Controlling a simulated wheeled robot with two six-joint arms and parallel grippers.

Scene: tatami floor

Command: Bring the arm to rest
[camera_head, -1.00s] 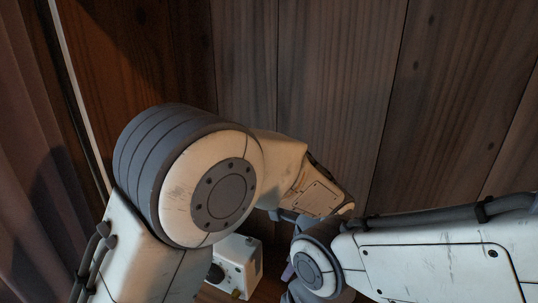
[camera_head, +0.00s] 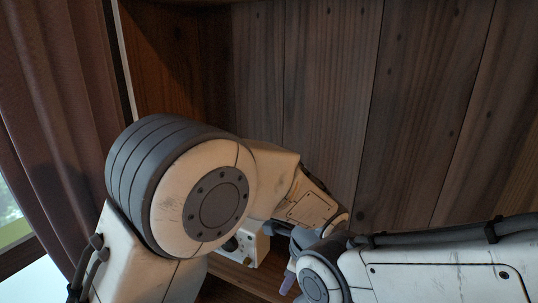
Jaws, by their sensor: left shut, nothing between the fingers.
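My left arm comes in from the left, with a large round joint in front and a white forearm bending right. My left gripper (camera_head: 288,282) shows only in part, low in the middle, as a small greyish-lilac tip. It is shut and empty. The rest of it is hidden behind arm links. My right arm comes in from the right edge, and its round joint overlaps the end of the left arm in the picture. I cannot tell whether they touch. My right gripper is not in view.
A wooden plank wall (camera_head: 420,110) stands behind the arms. A reddish-brown curtain (camera_head: 50,110) hangs at the left, beside a bright window (camera_head: 12,225). A white boxy thing (camera_head: 252,243) with a dark round part sits behind the left arm, above a wooden surface (camera_head: 240,280).

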